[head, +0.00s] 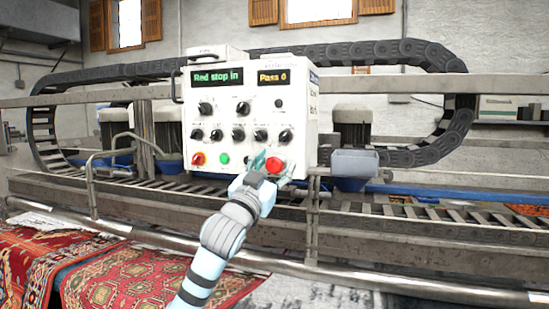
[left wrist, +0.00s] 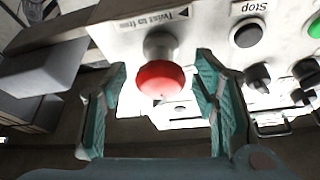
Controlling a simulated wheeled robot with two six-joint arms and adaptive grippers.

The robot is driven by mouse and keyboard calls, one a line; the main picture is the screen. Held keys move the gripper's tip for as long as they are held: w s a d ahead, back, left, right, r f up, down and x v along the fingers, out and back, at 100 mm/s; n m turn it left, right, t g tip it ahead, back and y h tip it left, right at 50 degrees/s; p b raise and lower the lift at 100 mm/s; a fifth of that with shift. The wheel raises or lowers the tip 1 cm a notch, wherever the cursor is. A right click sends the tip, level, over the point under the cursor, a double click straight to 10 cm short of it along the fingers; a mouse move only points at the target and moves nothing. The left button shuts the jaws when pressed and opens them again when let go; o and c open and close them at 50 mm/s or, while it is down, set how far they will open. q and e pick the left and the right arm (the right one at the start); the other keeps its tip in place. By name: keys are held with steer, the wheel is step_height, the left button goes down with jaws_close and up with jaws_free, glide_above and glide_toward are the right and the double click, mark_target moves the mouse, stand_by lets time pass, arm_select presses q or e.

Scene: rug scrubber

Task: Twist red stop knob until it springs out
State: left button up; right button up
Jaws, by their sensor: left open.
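The red stop knob (head: 274,165) is a round mushroom button at the lower right of the white control box (head: 290,100). Its display reads "Red stop in". In the left wrist view the red knob (left wrist: 160,79) stands on a grey stem, beside a label with "Twist" and an arrow. My left gripper (head: 265,168) is just in front of the box at the knob. In the left wrist view its teal fingers (left wrist: 163,105) are open, one on each side of the knob, with a gap on both sides. My right gripper is not in view.
Other dark knobs (head: 239,132), a green button (head: 224,159) and an orange-red switch (head: 198,159) are on the same panel. A grey box (head: 355,162) sits to the right. A metal rail (head: 400,280) and patterned rugs (head: 130,280) lie in front, below.

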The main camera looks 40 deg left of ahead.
arm_select(q)
steer(key=shift+w+a+f, duration=0.1)
steer(key=shift+c, duration=0.6)
steer(key=c, duration=1.1)
steer(key=shift+o, duration=0.2)
steer(key=m+h+p, duration=0.1)
steer(key=m+p, duration=0.1)
steer(key=p, duration=0.1)
steer(key=m+h+p, duration=0.1)
steer(key=m+p, duration=0.1)
steer(key=m, duration=0.1)
steer(key=m+h+p, duration=0.2)
steer(key=p, duration=0.1)
steer(key=shift+r+m+g+p, duration=0.25)
steer(key=shift+m+g+p, duration=0.05)
steer(key=shift+m, duration=0.1)
steer(key=shift+m+p, duration=0.35)
steer(key=shift+m, duration=0.45)
steer(key=shift+f+m+h, duration=0.15)
steer(key=shift+m+h, duration=0.35)
steer(key=shift+m, duration=0.1)
steer(key=shift+g, duration=0.3)
